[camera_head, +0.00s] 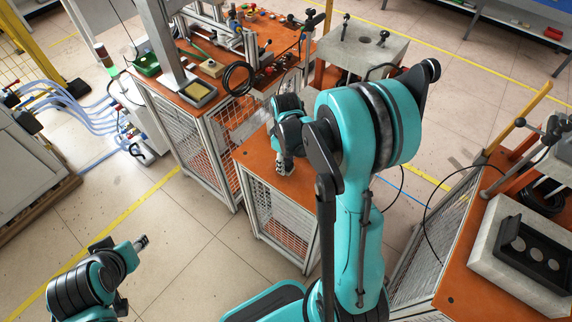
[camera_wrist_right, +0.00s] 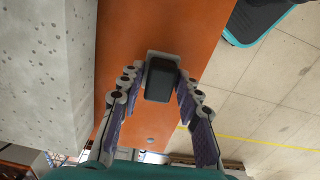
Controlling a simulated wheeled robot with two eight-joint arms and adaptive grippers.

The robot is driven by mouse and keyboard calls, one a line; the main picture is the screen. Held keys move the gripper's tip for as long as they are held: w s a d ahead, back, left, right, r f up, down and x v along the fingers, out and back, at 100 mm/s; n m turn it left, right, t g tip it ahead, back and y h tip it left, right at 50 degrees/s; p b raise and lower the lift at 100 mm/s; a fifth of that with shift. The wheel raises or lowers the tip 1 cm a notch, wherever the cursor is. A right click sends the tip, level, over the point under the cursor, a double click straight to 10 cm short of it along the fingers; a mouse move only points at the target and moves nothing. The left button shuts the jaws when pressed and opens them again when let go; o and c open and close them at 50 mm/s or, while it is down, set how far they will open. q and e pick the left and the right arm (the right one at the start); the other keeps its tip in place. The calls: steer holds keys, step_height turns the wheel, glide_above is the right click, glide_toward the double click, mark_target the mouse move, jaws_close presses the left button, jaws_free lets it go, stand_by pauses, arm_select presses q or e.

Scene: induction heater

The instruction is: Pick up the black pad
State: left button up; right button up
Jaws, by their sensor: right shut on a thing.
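The black pad (camera_wrist_right: 161,80) is a small dark block with rounded edges. In the right wrist view it sits between the fingertips of my right gripper (camera_wrist_right: 160,76), which is shut on it. Behind it is the orange surface; I cannot tell whether the pad touches it. In the head view my right gripper (camera_head: 284,168) points down over the small orange-topped cabinet (camera_head: 300,190), and the pad cannot be made out there.
A grey concrete-like block (camera_wrist_right: 45,70) stands close on the left in the right wrist view. In the head view, a cluttered orange workbench (camera_head: 200,95) is behind the cabinet. A black tray with round discs (camera_head: 535,255) is at the right.

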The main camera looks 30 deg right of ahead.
mark_target(287, 159)
steer(key=r, duration=0.2)
steer(key=w+r+p, duration=0.1)
steer(key=shift+d+r, duration=0.2)
steer(key=shift+d, duration=0.2)
steer(key=w+d+r, duration=0.2)
steer(key=w+d+r+p, duration=0.1)
steer(key=w+d+r, duration=0.1)
steer(key=w, duration=0.1)
steer(key=w+d+r+p, duration=0.1)
steer(key=w+d, duration=0.1)
steer(key=w, duration=0.1)
steer(key=shift+d+r, duration=0.25)
steer(key=shift+r, duration=0.15)
